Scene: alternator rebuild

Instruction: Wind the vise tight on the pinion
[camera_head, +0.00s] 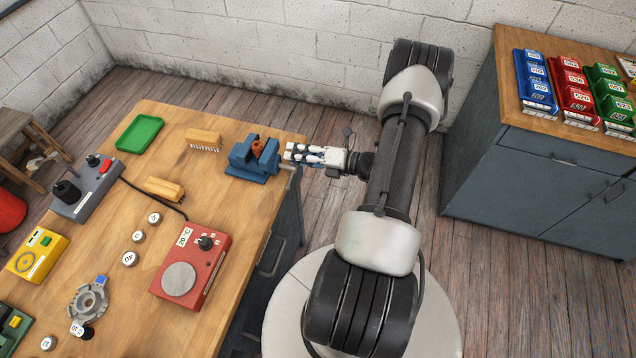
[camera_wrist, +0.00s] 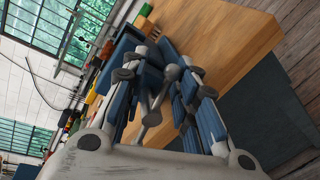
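The blue vise (camera_head: 250,168) stands at the far right corner of the wooden workbench. The copper-coloured pinion (camera_head: 257,148) sits upright between its jaws; I cannot tell how firmly they touch it. My gripper (camera_head: 289,152) is at the vise's right side, level with its screw end. In the wrist view my gripper (camera_wrist: 163,60) has its blue-padded fingers apart, one on each side of the grey vise handle (camera_wrist: 153,108). I see no clear contact on the handle. The vise body (camera_wrist: 122,47) shows beyond the fingers, and the pinion is not clear there.
A wooden brush (camera_head: 204,138) and a green tray (camera_head: 140,133) lie left of the vise. A red hot-plate box (camera_head: 192,265), a grey control box (camera_head: 85,187) and several small round parts stand nearer. A cabinet (camera_head: 545,165) with coloured bins is at right.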

